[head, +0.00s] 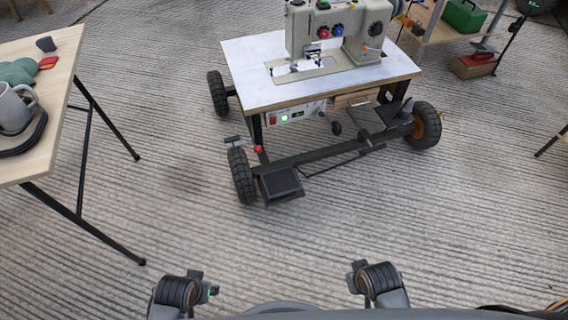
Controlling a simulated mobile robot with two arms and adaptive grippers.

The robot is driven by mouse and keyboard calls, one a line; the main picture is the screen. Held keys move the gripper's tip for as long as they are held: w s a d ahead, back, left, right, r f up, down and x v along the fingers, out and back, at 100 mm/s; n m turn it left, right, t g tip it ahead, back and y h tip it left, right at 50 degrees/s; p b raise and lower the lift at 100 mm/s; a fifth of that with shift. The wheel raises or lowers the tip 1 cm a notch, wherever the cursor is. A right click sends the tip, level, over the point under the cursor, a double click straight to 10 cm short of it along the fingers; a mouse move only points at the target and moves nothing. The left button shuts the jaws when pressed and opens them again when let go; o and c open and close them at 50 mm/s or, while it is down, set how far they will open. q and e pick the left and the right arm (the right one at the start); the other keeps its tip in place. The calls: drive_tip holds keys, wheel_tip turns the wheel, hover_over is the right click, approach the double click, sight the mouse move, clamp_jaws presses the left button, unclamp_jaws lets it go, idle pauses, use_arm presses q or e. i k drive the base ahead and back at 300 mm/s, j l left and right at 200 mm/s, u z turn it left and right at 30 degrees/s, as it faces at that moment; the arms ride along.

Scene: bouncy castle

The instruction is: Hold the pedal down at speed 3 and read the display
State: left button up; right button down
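A sewing machine (338,30) stands on a white-topped wheeled table (345,82) ahead of me. A black pedal (280,184) sits low at the front of the table's dark frame. Under the tabletop hangs a pale control box (294,115) with a red switch, a green light and a small display (298,114). The display shows a faint green mark, too small to read, so I cannot tell the speed. Dark parts of my two arms show at the bottom edge, well short of the pedal. My gripper fingers are not visible.
A wooden table (62,78) with a grey mug (15,108) stands at the left, its black legs splayed toward the middle. Black wheels (241,175) flank the pedal. A shelf with a green box (464,16) is at the back right. The ribbed floor before me is clear.

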sight(279, 182)
drive_tip(key=i+j, duration=0.8)
drive_tip(key=j+z, duration=0.1)
drive_tip(key=z, duration=0.75)
